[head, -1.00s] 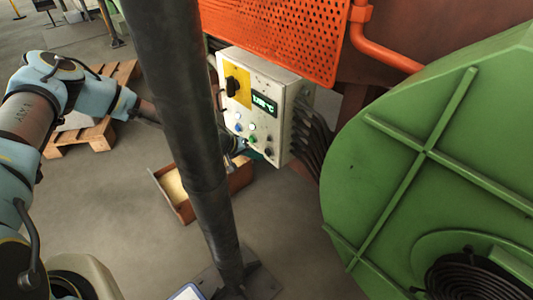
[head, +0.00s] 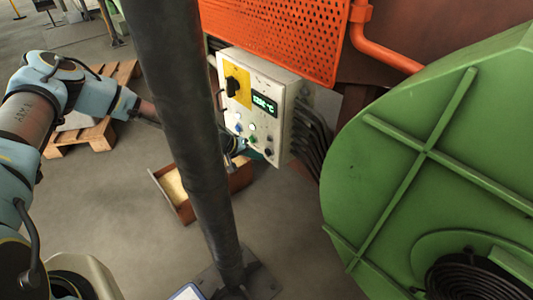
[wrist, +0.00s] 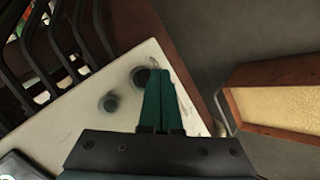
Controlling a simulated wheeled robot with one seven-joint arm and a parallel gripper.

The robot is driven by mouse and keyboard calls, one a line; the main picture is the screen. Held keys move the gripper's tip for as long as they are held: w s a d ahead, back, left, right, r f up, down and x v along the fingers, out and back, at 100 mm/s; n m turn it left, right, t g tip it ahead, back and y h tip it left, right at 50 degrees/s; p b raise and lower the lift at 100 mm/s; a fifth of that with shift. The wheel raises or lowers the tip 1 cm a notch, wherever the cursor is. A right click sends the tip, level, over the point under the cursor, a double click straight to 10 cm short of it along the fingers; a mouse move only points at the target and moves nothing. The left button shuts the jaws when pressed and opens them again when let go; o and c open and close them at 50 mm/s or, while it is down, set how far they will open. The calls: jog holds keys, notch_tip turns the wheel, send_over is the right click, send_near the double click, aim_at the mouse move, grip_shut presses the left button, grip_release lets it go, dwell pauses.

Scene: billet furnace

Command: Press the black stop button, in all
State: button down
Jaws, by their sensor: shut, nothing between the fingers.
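The black stop button (head: 268,152) sits at the lower right of the white control box's front panel (head: 260,80). In the wrist view a round black button (wrist: 140,76) shows just left of my fingertips, partly covered by them. My gripper (wrist: 160,72) has its teal fingers together and empty, pointing over the panel. In the head view my gripper (head: 258,154) is at the panel's lower edge, close beside the black button, with its wrist part hidden by the post. I cannot tell whether the fingertips touch the button.
The panel also bears a rotary switch (head: 233,86), a green display (head: 264,104) and several smaller buttons. A dark post (head: 190,140) stands in front of my forearm. A box with yellowish contents (head: 178,190) lies below. A large green housing (head: 390,170) stands to the right.

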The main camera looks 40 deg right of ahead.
jog(key=shift+d, duration=0.15)
jog(key=shift+d+b, duration=0.3)
jog(key=shift+d, duration=0.05)
jog(key=shift+s+d, duration=0.1)
jog(key=shift+d, duration=0.3)
dwell(0.7)
dwell(0.3)
jog(key=shift+a, duration=0.85)
jog(key=shift+w+a, duration=0.2)
jog(key=shift+a, duration=2.3)
